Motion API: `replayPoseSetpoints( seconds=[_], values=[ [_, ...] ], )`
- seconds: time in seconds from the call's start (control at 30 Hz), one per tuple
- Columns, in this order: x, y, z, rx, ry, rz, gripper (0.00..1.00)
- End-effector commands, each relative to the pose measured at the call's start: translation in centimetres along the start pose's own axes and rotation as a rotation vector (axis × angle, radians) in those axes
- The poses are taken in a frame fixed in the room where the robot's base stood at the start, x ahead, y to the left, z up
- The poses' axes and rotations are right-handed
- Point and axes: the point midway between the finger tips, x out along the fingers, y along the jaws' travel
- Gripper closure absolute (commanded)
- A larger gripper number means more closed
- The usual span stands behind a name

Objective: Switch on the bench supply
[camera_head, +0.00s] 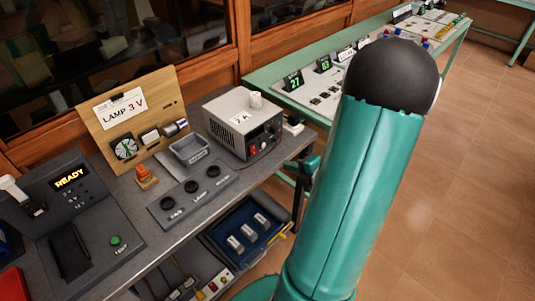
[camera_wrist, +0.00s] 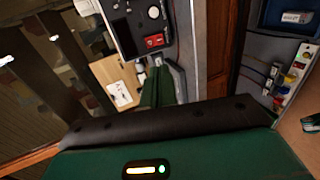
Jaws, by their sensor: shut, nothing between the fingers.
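The bench supply (camera_head: 222,107) is a light grey box with a "2A" label, standing at the right end of the grey bench. Its dark front panel carries knobs and a red switch (camera_head: 254,149). In the wrist view the panel (camera_wrist: 125,28) shows at the top, with the red switch (camera_wrist: 155,41) at its lower edge. I cannot tell which way the switch is set. My gripper (camera_wrist: 156,66) is shut and empty, its tips just below the red switch in that view. I cannot tell whether they touch. In the head view my arm hides most of the gripper.
A blue bin (camera_head: 262,236) is below. Floor is clear at right.

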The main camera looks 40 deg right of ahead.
Motion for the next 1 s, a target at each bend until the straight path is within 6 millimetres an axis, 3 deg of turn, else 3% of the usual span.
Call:
replayPoseSetpoints(
  seconds=[0.6, 0.77, 1.0],
  values=[
    [1.0, 0.1, -0.8, -0.008, 0.022, -0.001, 1.00],
    [3.0, 0.1, -0.8, -0.008, 0.023, -0.001, 1.00],
    [7.8, 0.1, -0.8, -0.007, 0.022, -0.001, 1.00]
  ],
)
